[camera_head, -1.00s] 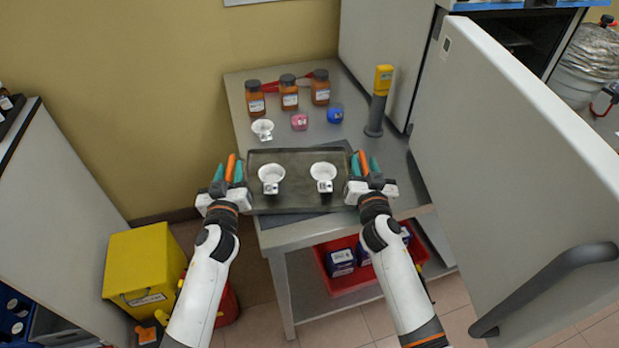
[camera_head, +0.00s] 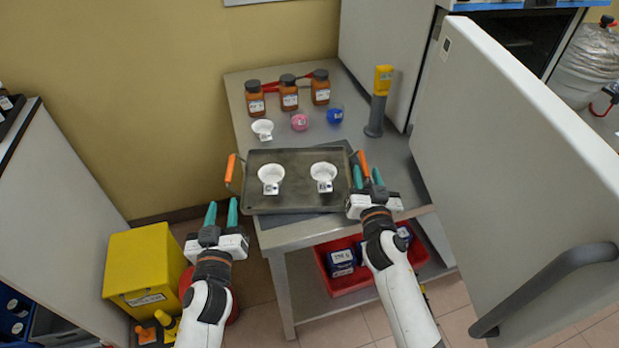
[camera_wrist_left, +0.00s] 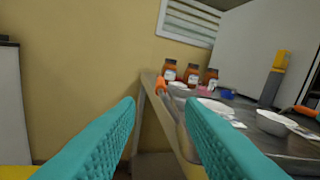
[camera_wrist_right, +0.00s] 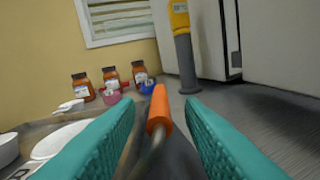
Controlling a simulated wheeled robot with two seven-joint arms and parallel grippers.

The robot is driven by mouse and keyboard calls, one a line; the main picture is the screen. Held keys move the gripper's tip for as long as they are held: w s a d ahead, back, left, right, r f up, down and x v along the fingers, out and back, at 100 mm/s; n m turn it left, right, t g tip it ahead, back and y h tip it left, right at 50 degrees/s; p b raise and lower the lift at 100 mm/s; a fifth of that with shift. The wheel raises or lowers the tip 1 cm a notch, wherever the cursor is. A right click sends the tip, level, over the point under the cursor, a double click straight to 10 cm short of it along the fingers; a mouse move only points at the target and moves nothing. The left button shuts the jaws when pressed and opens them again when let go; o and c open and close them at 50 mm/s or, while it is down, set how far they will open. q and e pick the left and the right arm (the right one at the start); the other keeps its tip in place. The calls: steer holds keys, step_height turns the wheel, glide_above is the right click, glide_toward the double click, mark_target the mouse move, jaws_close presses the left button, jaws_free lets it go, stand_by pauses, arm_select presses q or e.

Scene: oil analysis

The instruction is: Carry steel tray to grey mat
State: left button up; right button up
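The steel tray (camera_head: 298,200) lies on the grey mat (camera_head: 285,220), whose edges show at its front and right, on the metal table. It carries two white dishes (camera_head: 271,174) (camera_head: 324,172) and has orange handles at its left (camera_head: 230,168) and right (camera_head: 363,163) ends. My left gripper (camera_head: 222,214) is open and empty, left of and in front of the tray, apart from the left handle. My right gripper (camera_head: 367,177) is open at the right handle; in the right wrist view the orange handle (camera_wrist_right: 159,112) stands between the spread fingers without visible contact.
Brown bottles (camera_head: 289,93), a third white dish (camera_head: 262,129), and pink (camera_head: 299,121) and blue (camera_head: 335,115) items stand behind the tray. A yellow-topped device (camera_head: 379,100) stands at the back right. An open grey door (camera_head: 510,150) is close to my right arm.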

steer(key=s, duration=0.8)
steer(key=shift+s, duration=0.25)
